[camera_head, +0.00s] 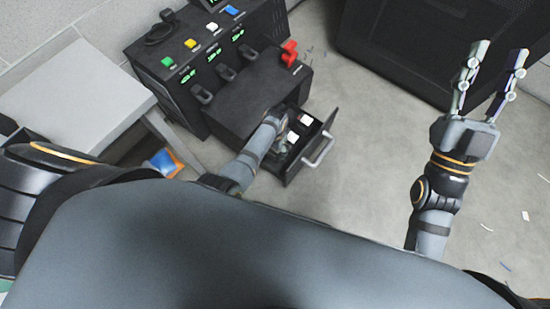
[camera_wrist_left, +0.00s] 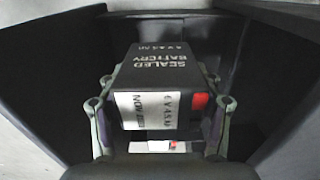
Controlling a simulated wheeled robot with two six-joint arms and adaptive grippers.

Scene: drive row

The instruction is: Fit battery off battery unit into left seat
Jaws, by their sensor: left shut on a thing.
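A black battery (camera_wrist_left: 165,60) marked "sealed battery", with a white and red label, fills the middle of the left wrist view. My left gripper (camera_wrist_left: 160,105) is shut on it, one finger on each side. In the head view my left gripper (camera_head: 283,142) reaches down into the open drawer (camera_head: 327,128) of the black battery unit (camera_head: 235,105). White patches show inside the drawer; which belongs to the held battery is unclear. I cannot tell whether the battery touches the drawer floor. My right gripper (camera_head: 490,75) is open and empty, above the floor at right.
The unit carries green, yellow, white and blue buttons, small displays and a red part (camera_head: 289,52). A grey table (camera_head: 75,95) stands at left, with a blue and orange item (camera_head: 163,163) by it. A large black case (camera_head: 425,45) stands behind. The floor right of the drawer is mostly clear.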

